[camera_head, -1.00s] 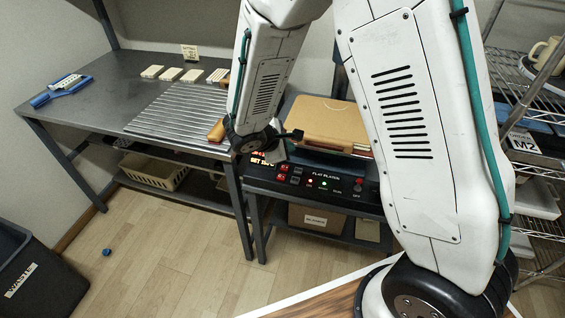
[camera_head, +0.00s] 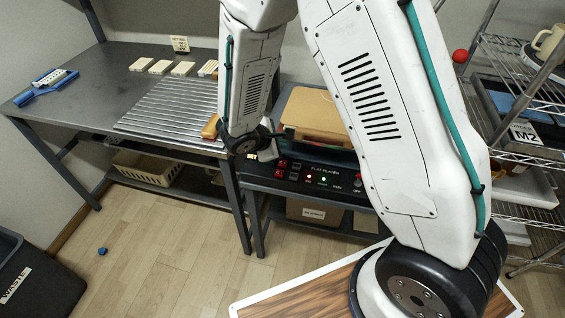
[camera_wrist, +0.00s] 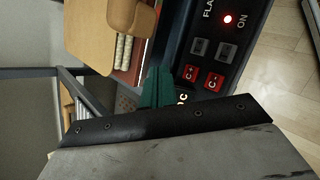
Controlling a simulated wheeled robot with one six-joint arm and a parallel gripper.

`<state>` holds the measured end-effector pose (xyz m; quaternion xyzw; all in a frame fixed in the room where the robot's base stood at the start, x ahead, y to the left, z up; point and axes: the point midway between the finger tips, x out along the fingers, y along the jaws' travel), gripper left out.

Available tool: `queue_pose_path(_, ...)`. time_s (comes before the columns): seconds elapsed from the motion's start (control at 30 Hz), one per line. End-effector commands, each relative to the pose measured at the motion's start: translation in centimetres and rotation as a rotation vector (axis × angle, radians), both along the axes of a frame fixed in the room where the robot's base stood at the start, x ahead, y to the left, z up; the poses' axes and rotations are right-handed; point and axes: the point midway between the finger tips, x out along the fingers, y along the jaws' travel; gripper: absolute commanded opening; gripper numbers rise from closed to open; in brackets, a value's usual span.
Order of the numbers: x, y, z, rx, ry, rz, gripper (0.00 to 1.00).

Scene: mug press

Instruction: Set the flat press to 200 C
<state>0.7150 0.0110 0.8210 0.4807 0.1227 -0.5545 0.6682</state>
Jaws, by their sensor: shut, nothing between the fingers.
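The flat press has a tan top (camera_head: 315,112) and a black front control panel (camera_head: 322,178) in the head view. Red buttons (camera_head: 282,163) sit at the panel's left, beside small lit lamps. In the wrist view the red C+ button (camera_wrist: 190,72) and red C- button (camera_wrist: 214,82) are clear, with grey buttons (camera_wrist: 198,48) beside them. The display (camera_wrist: 182,98) shows only a fragment ending in C; the rest is hidden. My gripper (camera_head: 268,150) is shut and empty over the panel's left end. Its dark green tip (camera_wrist: 155,88) appears close to the display and C+; contact cannot be told.
A grooved metal bench (camera_head: 165,118) with pale blocks (camera_head: 158,67) and a blue tool (camera_head: 48,80) stands left. A wire shelf (camera_head: 520,100) with a mug and M2 label stands right. A waste bin (camera_head: 35,285) is lower left.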

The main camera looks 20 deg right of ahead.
Motion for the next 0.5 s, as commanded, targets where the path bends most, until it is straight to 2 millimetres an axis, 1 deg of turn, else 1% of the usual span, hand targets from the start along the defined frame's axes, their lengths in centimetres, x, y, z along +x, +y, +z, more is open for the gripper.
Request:
queue_pose_path(0.03,0.0,0.0,-0.9,-0.002,0.003,-0.001,0.0)
queue_pose_path(0.2,0.0,0.0,-3.1,-0.001,0.001,0.0,0.0)
queue_pose_path(0.4,0.0,0.0,-4.8,-0.001,0.001,0.0,0.0)
queue_pose_path(0.5,0.0,0.0,-5.2,-0.001,-0.001,-0.001,0.0)
